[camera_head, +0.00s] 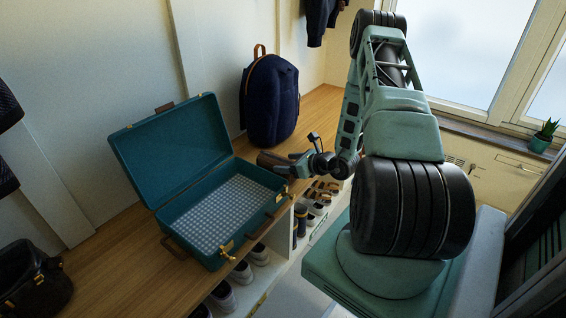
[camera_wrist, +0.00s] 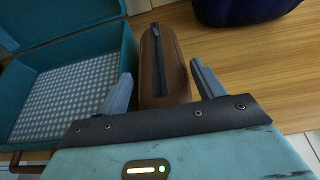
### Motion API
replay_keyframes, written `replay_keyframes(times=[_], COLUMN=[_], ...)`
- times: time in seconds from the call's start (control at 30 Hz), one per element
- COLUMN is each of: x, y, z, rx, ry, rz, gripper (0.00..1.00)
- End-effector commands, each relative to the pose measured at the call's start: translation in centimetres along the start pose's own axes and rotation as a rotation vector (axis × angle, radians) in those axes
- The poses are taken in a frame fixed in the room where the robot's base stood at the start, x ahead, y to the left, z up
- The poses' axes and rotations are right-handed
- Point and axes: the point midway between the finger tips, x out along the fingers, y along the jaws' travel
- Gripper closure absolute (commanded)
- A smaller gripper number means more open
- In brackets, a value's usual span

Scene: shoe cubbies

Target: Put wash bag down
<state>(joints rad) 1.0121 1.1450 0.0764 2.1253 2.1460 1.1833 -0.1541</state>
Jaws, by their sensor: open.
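The wash bag (camera_wrist: 163,66) is brown with a dark zip along its top. In the wrist view it lies on the wooden bench top (camera_wrist: 235,50), just right of the teal suitcase. My gripper (camera_wrist: 162,88) is open, with one finger on each side of the near end of the bag; I cannot tell whether either finger touches it. In the head view the wash bag (camera_head: 273,160) is a small brown shape at my gripper (camera_head: 290,166), partly hidden by it, between the suitcase and the backpack.
An open teal suitcase (camera_head: 262,211) with a checked lining stands left of the bag. A navy backpack (camera_head: 269,100) stands behind. A black bag (camera_head: 30,283) is at the far left. Shoes (camera_head: 241,272) fill the cubbies below the bench (camera_head: 135,245). A small plant (camera_head: 543,136) sits by the window.

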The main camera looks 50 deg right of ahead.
Motion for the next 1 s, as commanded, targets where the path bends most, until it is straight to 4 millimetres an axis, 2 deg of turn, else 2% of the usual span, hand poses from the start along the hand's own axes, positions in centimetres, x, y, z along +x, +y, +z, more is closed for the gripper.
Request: replay_keyframes(times=[0.03, 0.2, 0.4, 0.6, 0.77, 0.87, 0.97, 1.0], x=[-1.3, -5.0, -8.2, -9.4, -9.2, -7.9, -6.0, -5.5], y=[-0.1, -0.1, 0.0, 0.0, 0.4, 2.9, 8.4, 11.6], z=[0.2, 0.1, 0.1, 0.0, 0.5, 2.7, 6.8, 8.6], rx=[0.002, 0.002, 0.001, -0.001, -0.011, -0.069, -0.196, -0.267], ry=[0.002, 0.002, 0.002, 0.000, -0.003, -0.015, -0.036, -0.045], rz=[-0.003, -0.003, -0.002, 0.000, 0.018, 0.119, 0.329, 0.442], gripper=[0.32, 0.32, 0.32, 0.32, 0.32, 0.32, 0.32, 0.32])
